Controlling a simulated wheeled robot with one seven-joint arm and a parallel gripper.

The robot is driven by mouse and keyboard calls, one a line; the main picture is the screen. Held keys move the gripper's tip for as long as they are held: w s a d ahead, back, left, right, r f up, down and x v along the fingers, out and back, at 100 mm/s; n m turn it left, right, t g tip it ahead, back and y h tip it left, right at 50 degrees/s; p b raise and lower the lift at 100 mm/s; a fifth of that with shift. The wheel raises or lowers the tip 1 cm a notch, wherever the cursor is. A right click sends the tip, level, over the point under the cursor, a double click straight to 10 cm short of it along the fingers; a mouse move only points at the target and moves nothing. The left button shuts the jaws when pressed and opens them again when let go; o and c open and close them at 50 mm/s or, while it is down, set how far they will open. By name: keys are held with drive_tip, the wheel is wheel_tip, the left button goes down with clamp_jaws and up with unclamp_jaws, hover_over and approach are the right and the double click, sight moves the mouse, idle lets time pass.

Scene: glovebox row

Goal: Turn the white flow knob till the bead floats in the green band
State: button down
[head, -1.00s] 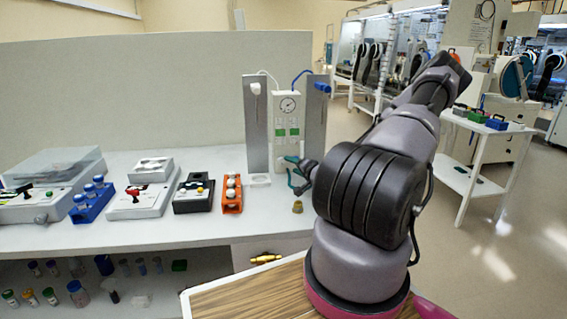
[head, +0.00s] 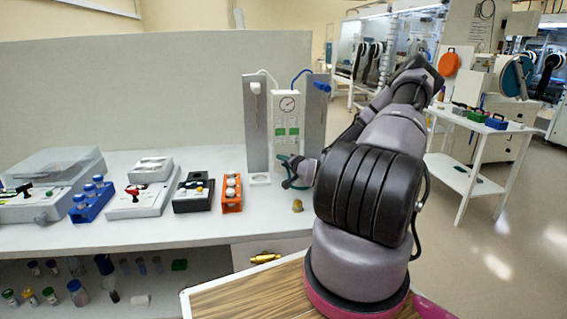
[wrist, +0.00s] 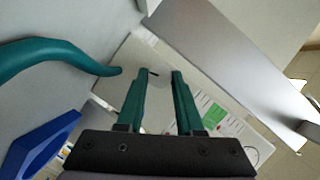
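The flow panel (head: 287,117) is a white upright plate with a round gauge and green bands, standing between two grey posts. It also shows tilted in the wrist view (wrist: 215,112), where a green band is visible. A pale face with a small dark mark, which looks like the white flow knob (wrist: 157,78), lies between and just beyond my fingertips. My gripper (wrist: 160,76) has two teal fingers standing apart; contact with the knob cannot be made out. In the head view my gripper (head: 294,172) is small at the panel's lower front. The bead is too small to make out.
A teal hose (wrist: 50,52) curves close to the left of my fingers. Grey posts (head: 257,125) flank the panel. A small brass fitting (head: 297,205) stands near the bench's front edge. An orange rack (head: 231,192) and several boxes stand to the left.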

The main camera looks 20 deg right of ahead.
idle(0.4)
drive_tip(key=n, duration=0.1)
drive_tip(key=n+g+h, duration=0.1)
drive_tip(key=n, duration=0.1)
drive_tip(key=shift+w+a+r+n+h, duration=0.1)
drive_tip(key=shift+a+r+n+h, duration=0.1)
drive_tip(key=shift+n+h, duration=0.1)
drive_tip(key=shift+n+g+h, duration=0.5)
drive_tip(key=shift+n+h, duration=0.2)
drive_tip(key=shift+n, duration=0.3)
drive_tip(key=c, duration=0.5)
unclamp_jaws()
drive_tip(key=shift+c, duration=0.2)
drive_tip(key=v, duration=1.1)
drive_tip(key=shift+w, duration=0.1)
